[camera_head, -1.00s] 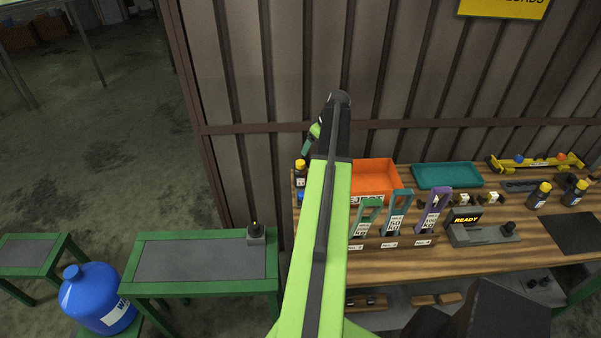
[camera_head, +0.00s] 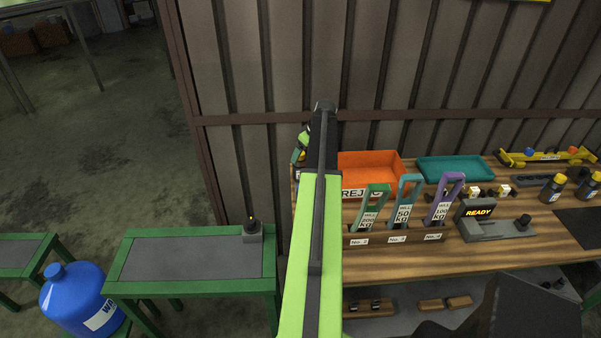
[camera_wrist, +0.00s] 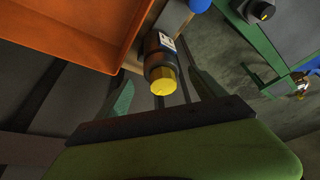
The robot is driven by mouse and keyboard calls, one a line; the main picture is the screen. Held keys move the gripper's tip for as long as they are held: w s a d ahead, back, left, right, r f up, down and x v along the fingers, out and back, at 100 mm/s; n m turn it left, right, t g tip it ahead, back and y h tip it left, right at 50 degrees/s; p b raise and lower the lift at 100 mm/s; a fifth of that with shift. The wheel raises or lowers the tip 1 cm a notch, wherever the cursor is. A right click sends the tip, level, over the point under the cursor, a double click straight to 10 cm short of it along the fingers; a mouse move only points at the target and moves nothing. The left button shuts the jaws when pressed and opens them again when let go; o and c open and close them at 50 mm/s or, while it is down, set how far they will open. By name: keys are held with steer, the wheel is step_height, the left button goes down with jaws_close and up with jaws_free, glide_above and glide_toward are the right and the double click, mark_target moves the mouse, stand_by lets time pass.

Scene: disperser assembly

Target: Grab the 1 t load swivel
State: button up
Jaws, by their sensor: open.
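No part in view carries a readable 1 t mark, so I cannot tell which thing is the 1 t load swivel. Three tagged lifting parts stand in a wooden rack on the bench: a green one (camera_head: 376,197) marked 200 kg, a teal one (camera_head: 408,190) marked 50 kg and a purple one (camera_head: 444,200) marked 100 kg. My gripper (camera_wrist: 160,84) is open and empty at the bench's left end. A dark bottle with a yellow cap (camera_wrist: 163,80) shows between its fingers in the wrist view, not gripped. My arm hides part of the bench.
An orange reject bin (camera_head: 368,163) lies beside my gripper, with a teal tray (camera_head: 455,168) to its right. A grey station reading READY (camera_head: 480,222) stands right of the rack. A green table (camera_head: 190,255) holds a small dark device (camera_head: 252,230). A blue jug (camera_head: 80,298) stands left.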

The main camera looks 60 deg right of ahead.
mark_target(300, 159)
steer(key=b+x, duration=0.4)
steer(key=x, duration=0.1)
steer(key=shift+s+a+f, duration=0.1)
jaws_close()
stand_by(0.3)
